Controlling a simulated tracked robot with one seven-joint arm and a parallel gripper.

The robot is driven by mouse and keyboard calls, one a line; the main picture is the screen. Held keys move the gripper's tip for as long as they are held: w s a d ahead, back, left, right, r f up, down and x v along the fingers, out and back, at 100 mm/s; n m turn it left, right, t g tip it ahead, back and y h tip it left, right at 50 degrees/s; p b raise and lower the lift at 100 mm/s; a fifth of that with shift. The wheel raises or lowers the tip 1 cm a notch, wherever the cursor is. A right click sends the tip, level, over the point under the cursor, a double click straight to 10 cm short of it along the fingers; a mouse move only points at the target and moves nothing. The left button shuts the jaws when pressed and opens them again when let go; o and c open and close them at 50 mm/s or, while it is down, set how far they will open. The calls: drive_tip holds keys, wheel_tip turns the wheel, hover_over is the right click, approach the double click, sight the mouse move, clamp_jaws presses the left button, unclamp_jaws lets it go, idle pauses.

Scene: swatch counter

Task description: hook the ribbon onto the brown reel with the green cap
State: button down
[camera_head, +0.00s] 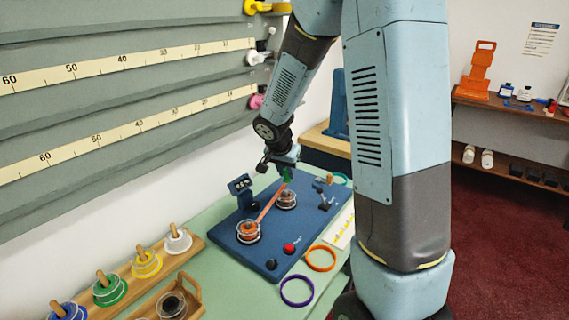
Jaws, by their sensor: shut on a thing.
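An orange-brown ribbon (269,203) runs taut and slanting up from an orange reel (248,234) at the left of the blue board. Its upper end reaches my gripper (284,176), which is shut on it. A brown reel (287,200) stands on the board below and just beside the gripper. A small green piece (287,174), apparently the green cap, shows right at the fingertips, above the brown reel. The gripper and ribbon partly hide this area, so I cannot tell whether the ribbon touches the brown reel.
The blue board (225,249) carries a small display (240,184), a red button (289,248) and a black knob (271,264). An orange ring (320,258) and a purple ring (297,291) lie in front. A wooden rack (196,243) of colored spools stands left.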

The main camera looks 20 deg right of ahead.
sight(285, 181)
drive_tip(key=shift+a+r, duration=0.15)
drive_tip(key=shift+r, duration=0.55)
drive_tip(key=shift+a+r, duration=0.1)
drive_tip(key=shift+r, duration=0.55)
drive_tip(key=shift+s+f, duration=0.1)
drive_tip(key=shift+f, duration=2.75)
drive_tip(key=shift+f, duration=1.25)
drive_tip(key=c, duration=0.8)
unclamp_jaws()
drive_tip(key=shift+c, duration=0.2)
drive_tip(key=shift+r, duration=0.1)
drive_tip(key=shift+r, duration=3.45)
